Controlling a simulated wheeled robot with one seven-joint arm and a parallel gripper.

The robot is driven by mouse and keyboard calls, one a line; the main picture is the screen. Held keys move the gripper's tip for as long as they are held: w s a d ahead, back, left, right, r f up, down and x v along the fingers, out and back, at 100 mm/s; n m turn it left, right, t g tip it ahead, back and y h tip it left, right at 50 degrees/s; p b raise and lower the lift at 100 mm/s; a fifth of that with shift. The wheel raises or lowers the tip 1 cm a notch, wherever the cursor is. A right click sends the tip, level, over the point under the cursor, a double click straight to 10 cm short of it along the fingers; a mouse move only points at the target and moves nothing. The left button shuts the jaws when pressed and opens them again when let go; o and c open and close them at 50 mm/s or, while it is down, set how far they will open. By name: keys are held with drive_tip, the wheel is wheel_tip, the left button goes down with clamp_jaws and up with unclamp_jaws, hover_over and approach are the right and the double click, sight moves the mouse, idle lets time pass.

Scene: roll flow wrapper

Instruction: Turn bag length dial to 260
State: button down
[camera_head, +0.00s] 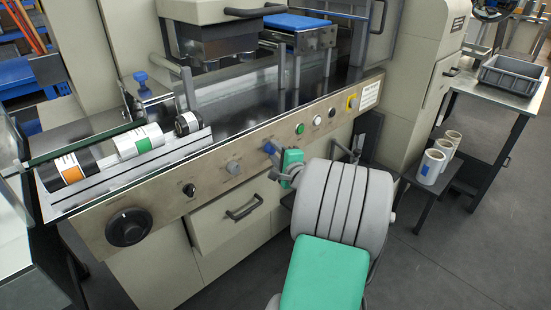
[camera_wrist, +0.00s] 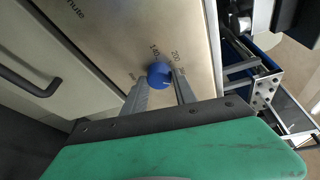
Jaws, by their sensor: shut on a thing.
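The bag length dial is a blue round knob (camera_wrist: 159,75) on the beige panel. It also shows in the head view (camera_head: 269,147) on the machine's front strip. In the wrist view, printed numbers that look like 140 and 200 sit just beyond it; another mark to the left is partly hidden by a finger. My gripper (camera_wrist: 161,79) has one grey finger on each side of the dial and is shut on it. The dial's pointer is too small to read, so its setting cannot be told. In the head view, my gripper (camera_head: 275,156) hides part of the dial.
A drawer handle (camera_head: 244,208) sticks out below. Film rolls stand on a low shelf (camera_head: 402,174) at the right.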

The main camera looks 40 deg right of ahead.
drive_tip(key=shift+a+f+n+t+b, duration=0.1)
drive_tip(key=shift+f+n+t+b, duration=0.2)
drive_tip(key=shift+n+b, duration=0.6)
drive_tip(key=shift+h+b, duration=0.3)
drive_tip(key=shift+b, duration=0.1)
drive_tip(key=shift+r+n, duration=0.15)
drive_tip(key=shift+n, duration=0.15)
drive_tip(key=c, duration=1)
unclamp_jaws()
drive_tip(key=shift+s+r, duration=0.1)
drive_tip(key=p+v, duration=0.1)
drive_tip(key=v, duration=0.6)
drive_tip(key=shift+s, duration=0.3)
